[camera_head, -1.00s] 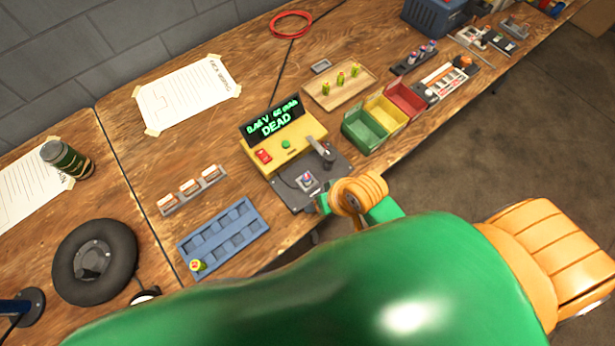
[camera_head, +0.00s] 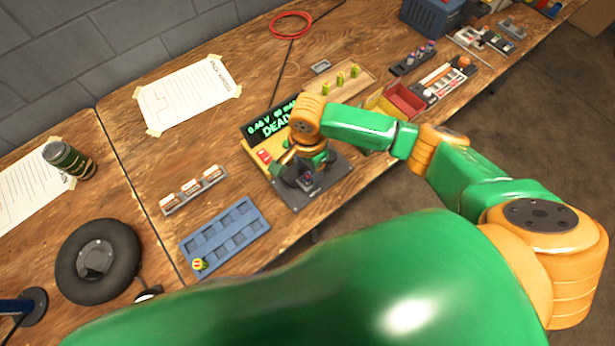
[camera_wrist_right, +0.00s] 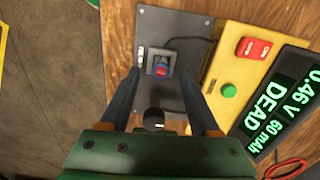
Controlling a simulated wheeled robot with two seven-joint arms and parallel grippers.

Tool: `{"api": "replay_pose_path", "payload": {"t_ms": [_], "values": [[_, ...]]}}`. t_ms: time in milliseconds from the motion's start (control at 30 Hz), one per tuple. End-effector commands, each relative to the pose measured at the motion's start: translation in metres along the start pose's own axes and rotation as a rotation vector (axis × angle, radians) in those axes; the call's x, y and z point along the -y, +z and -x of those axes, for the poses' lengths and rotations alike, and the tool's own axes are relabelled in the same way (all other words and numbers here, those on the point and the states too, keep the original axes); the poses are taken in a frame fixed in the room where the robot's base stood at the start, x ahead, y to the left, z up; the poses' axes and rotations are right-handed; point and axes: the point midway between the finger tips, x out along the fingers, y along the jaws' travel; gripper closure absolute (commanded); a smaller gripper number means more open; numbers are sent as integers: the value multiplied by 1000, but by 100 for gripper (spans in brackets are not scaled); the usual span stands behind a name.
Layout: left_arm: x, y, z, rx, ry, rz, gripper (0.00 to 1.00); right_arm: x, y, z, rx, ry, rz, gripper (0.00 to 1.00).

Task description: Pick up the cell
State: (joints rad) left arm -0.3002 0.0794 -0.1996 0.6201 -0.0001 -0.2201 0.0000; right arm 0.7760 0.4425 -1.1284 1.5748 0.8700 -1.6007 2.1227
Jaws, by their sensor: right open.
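In the head view the cell (camera_head: 308,178) is small and partly crowded by my gripper. My right gripper (camera_wrist_right: 162,82) is open above the plate, with its two blue fingers apart on either side of the socket. It also shows in the head view (camera_head: 304,168), over the charger. The yellow charger body (camera_wrist_right: 225,65) has a display (camera_wrist_right: 277,102) reading DEAD, 0.46 V. My left gripper is not in view.
A black knob (camera_wrist_right: 153,119) shows between my fingers. A blue rack (camera_head: 226,236) holds one cell at its near-left corner. A wooden tray (camera_head: 366,88) holds several yellow-green cells. A white-celled holder (camera_head: 193,190) lies left.

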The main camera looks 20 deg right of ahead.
Motion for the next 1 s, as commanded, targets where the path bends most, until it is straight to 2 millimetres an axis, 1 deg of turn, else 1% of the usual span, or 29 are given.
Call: {"api": "replay_pose_path", "payload": {"t_ms": [33,133,333,367,400,467,500,567,600,900,1000], "values": [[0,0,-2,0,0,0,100,-1,0,-10,0,3,-1,37],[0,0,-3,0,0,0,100,0,0,-22,0,-1,0,37],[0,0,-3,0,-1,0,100,0,0,-23,0,-3,3,37],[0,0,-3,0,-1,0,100,0,0,-23,0,-3,3,40],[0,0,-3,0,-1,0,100,0,0,-23,0,-3,3,50],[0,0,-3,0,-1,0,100,0,0,-23,0,-3,3,67],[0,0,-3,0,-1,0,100,0,0,-23,0,-3,3,78],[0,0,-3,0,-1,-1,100,0,0,-23,0,-3,3,94],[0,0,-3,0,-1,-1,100,0,0,-23,0,-3,3,100],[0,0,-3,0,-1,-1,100,0,1,-22,1,-4,3,100],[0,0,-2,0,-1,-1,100,1,1,-16,2,-5,3,100]]}}
